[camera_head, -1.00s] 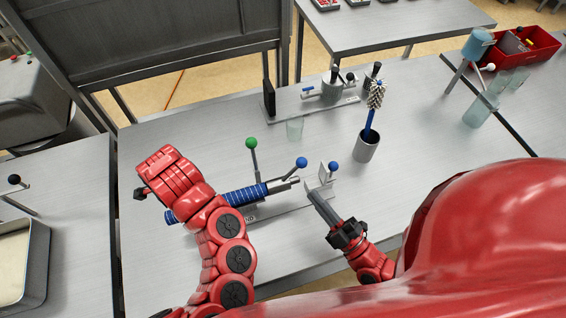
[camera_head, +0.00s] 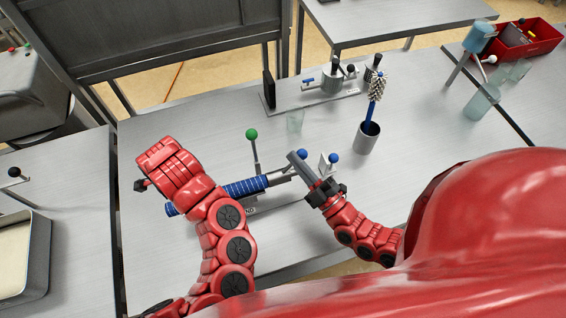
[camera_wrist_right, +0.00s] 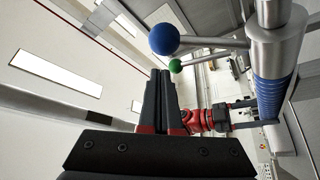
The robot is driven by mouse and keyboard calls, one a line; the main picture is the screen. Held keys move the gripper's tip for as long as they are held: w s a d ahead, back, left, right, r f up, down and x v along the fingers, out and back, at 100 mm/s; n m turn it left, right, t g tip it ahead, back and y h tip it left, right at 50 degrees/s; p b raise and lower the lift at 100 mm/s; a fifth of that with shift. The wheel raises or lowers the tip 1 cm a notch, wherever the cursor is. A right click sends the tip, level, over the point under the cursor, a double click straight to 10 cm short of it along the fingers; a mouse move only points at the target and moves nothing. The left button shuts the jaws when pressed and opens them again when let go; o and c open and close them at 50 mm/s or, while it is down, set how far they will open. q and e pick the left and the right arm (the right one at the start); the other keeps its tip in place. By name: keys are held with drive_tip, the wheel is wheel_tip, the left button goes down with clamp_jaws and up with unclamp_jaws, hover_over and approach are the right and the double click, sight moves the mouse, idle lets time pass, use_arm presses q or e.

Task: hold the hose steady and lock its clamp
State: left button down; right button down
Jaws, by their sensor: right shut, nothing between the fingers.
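The blue ribbed hose (camera_head: 245,186) lies along a low fixture on the table, with a grey metal end at its right. A blue-ball lever (camera_head: 301,154) rises at that end; its ball also shows large in the right wrist view (camera_wrist_right: 164,39). A green-ball lever (camera_head: 252,134) stands behind the hose.
A glass (camera_head: 295,121), a grey cup with a brush (camera_head: 367,138) and a fixture with a pot (camera_head: 332,80) stand behind. The front table area is clear.

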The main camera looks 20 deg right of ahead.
drive_tip(key=shift+w+d+f, duration=0.15)
drive_tip(key=shift+d+f, duration=0.5)
drive_tip(key=shift+d, duration=0.05)
drive_tip(key=shift+d+f, duration=0.1)
drive_tip(key=shift+d+f+m+t+h, duration=0.3)
drive_tip(key=shift+d+f+m, duration=0.1)
drive_tip(key=shift+d+m, duration=0.2)
approach(302, 157)
drive_tip(key=shift+s+a+r, duration=1.1)
drive_tip(key=shift+s+a, duration=0.05)
use_arm(q)
drive_tip(key=shift+c, duration=1.1)
unclamp_jaws()
